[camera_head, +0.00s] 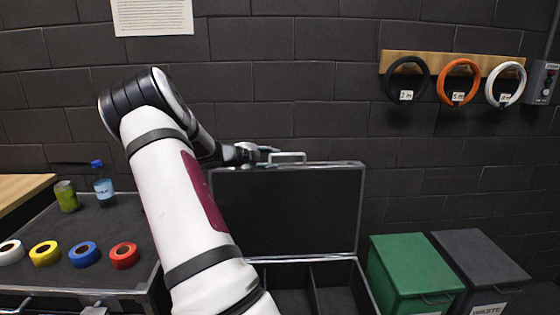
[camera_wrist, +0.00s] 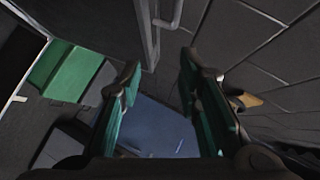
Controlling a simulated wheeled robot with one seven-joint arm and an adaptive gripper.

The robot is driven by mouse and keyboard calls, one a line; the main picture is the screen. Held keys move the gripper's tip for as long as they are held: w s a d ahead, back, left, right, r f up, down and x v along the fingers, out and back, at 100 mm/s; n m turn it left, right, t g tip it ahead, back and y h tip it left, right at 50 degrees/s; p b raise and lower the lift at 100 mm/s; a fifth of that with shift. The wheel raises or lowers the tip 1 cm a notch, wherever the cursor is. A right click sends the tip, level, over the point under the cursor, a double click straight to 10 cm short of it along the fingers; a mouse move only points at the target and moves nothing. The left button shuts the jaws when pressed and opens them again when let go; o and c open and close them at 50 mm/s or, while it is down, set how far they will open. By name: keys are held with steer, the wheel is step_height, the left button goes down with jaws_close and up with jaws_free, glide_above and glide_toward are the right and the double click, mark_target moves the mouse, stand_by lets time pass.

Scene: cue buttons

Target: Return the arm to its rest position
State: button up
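My white arm rises through the middle of the head view and bends over at its dark elbow. My gripper (camera_head: 266,153) is at the top edge of the open case's upright lid (camera_head: 290,215), just left of the lid's handle (camera_head: 288,156); whether it touches the lid is unclear. In the wrist view my gripper (camera_wrist: 158,72) has its two green-padded fingers spread apart, with nothing between them. The lid handle (camera_wrist: 172,18) shows beyond the fingertips there.
Left, a cart holds white, yellow, blue and red tape rolls (camera_head: 124,255), a can (camera_head: 66,196) and a bottle (camera_head: 103,187). Right stand a green bin (camera_head: 415,265) and a grey waste bin (camera_head: 480,260). Cable coils (camera_head: 458,82) hang on the wall.

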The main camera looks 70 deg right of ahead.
steer(key=shift+v, duration=0.8)
steer(key=w+a+r+m+t+y, duration=0.2)
steer(key=a+m, duration=0.5)
steer(key=a, duration=0.4)
steer(key=w+a+r+m+t+y, duration=0.1)
steer(key=a+r+m+t+y, duration=0.15)
steer(key=a+m, duration=0.55)
steer(key=w+a+r+m+t+y, duration=0.2)
steer(key=a+m, duration=0.3)
steer(key=a, duration=0.8)
steer(key=s+a+m+t+y, duration=0.1)
steer(key=a+m, duration=0.4)
steer(key=a, duration=0.5)
steer(key=s+a+m+t+y, duration=0.2)
steer(key=s+a+m, duration=0.3)
steer(key=a, duration=0.5)
steer(key=s+a+r+m+t+y, duration=0.1)
steer(key=s+a+m+y, duration=0.2)
steer(key=a, duration=0.7)
steer(key=shift+s+m, duration=1)
steer(key=shift+s, duration=0.15)
steer(key=shift+t, duration=0.25)
